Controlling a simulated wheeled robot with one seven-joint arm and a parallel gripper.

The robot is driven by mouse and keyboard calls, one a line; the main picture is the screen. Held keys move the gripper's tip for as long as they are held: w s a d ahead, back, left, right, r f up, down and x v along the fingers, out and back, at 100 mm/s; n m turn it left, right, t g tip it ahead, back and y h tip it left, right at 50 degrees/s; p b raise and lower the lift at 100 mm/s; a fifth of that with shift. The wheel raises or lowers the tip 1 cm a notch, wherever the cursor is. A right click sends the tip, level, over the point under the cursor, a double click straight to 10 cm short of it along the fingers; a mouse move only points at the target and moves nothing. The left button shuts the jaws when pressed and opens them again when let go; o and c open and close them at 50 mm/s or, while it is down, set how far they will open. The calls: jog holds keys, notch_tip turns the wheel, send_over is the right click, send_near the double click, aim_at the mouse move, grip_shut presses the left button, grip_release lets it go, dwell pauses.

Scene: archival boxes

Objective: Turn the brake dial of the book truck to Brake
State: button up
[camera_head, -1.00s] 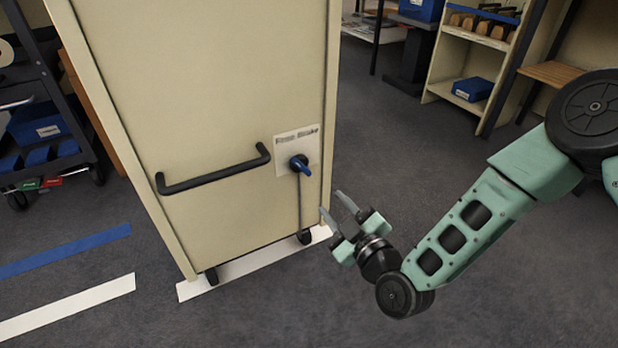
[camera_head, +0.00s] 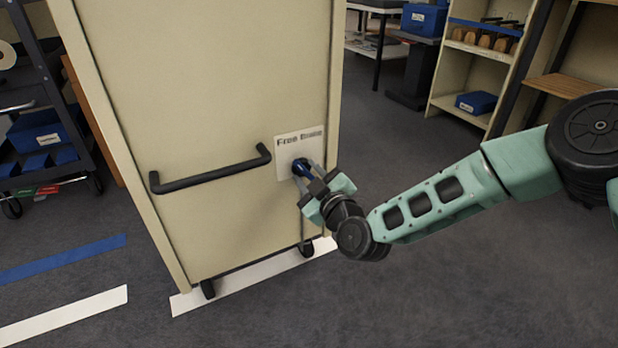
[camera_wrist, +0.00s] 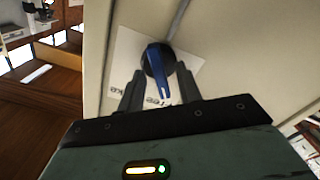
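The book truck (camera_head: 215,95) is a tall cream cabinet with a white plate (camera_head: 285,143) lettered Free and Brake on its end panel. The dial (camera_head: 301,167) has a dark round base and a blue lever, partly hidden by my gripper (camera_head: 310,173) in the head view. In the wrist view the plate (camera_wrist: 126,60) appears upside down. There the blue lever (camera_wrist: 158,72) points down the picture, its pale-marked end near the word Free. My gripper (camera_wrist: 161,74) is open, one finger on each side of the lever, with gaps visible. Contact cannot be seen.
A black handle bar (camera_head: 210,177) sticks out left of the dial. The truck stands on casters by a white floor strip (camera_head: 250,280). A dark cart (camera_head: 35,120) with blue bins is at left, a shelf (camera_head: 470,75) at back right. Floor right of the truck is clear.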

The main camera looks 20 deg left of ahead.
grip_shut()
jog(key=shift+r+m, duration=0.1)
jog(key=shift+m, duration=0.3)
jog(key=shift+d+m+p, duration=0.1)
jog(key=shift+m+p, duration=0.7)
jog(key=shift+m, duration=0.1)
jog(key=m+p, duration=0.1)
jog(key=m, duration=0.2)
jog(key=shift+w+m+p, duration=0.1)
jog(key=shift+m+p, duration=0.2)
jog(key=shift+m, duration=0.1)
jog(key=m+p, duration=0.1)
jog(key=m, duration=0.2)
jog(key=shift+d+m, duration=0.1)
jog(key=shift+m, duration=0.2)
jog(key=shift+w+m+p, duration=0.1)
jog(key=shift+m+p, duration=0.3)
jog(key=shift+m, duration=1.5)
